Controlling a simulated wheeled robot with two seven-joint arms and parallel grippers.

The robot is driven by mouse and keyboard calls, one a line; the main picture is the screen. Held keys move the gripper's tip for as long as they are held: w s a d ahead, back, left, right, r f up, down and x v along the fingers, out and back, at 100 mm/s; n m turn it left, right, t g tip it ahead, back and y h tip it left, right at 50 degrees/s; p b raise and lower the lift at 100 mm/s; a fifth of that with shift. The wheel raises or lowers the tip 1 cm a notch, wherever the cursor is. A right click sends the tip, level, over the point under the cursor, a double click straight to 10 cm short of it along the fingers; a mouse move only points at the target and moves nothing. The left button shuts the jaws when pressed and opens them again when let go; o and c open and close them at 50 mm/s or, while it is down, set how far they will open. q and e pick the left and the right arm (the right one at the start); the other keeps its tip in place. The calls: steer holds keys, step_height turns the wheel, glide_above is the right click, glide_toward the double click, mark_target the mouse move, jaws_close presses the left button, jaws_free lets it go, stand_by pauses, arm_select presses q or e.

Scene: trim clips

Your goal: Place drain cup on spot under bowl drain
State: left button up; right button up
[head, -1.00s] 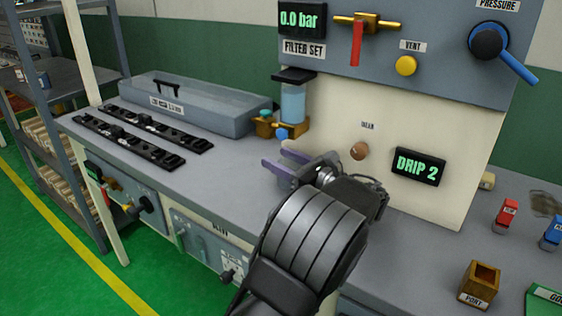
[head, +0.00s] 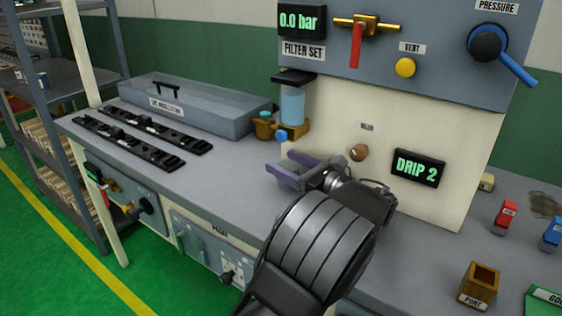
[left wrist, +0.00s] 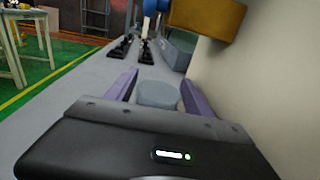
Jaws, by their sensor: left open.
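A grey-blue round piece, apparently the drain cup (left wrist: 158,93), stands between my left gripper's purple fingers in the left wrist view. I cannot tell whether they touch it, and the cup is not clear in the head view. My left gripper (head: 284,166) is open, low over the bench and in front of the filter set. The clear bowl (head: 292,103) hangs on the panel, with a blue drain knob (head: 282,135) below it. The knob also shows at the top of the left wrist view (left wrist: 157,5). The spot under the drain cannot be made out. My right gripper is not in view.
A brass block (left wrist: 207,18) overhangs the right finger's side in the left wrist view. The cream panel (head: 335,130) rises close behind my gripper. A long grey box (head: 190,105) and two black strips (head: 150,142) lie to the left. Bare bench lies between.

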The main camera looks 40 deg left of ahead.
arm_select(q)
steer(key=d, duration=0.3)
steer(key=d+p, duration=0.1)
steer(key=d, duration=0.2)
steer(key=s+d, duration=0.1)
steer(key=d, duration=0.3)
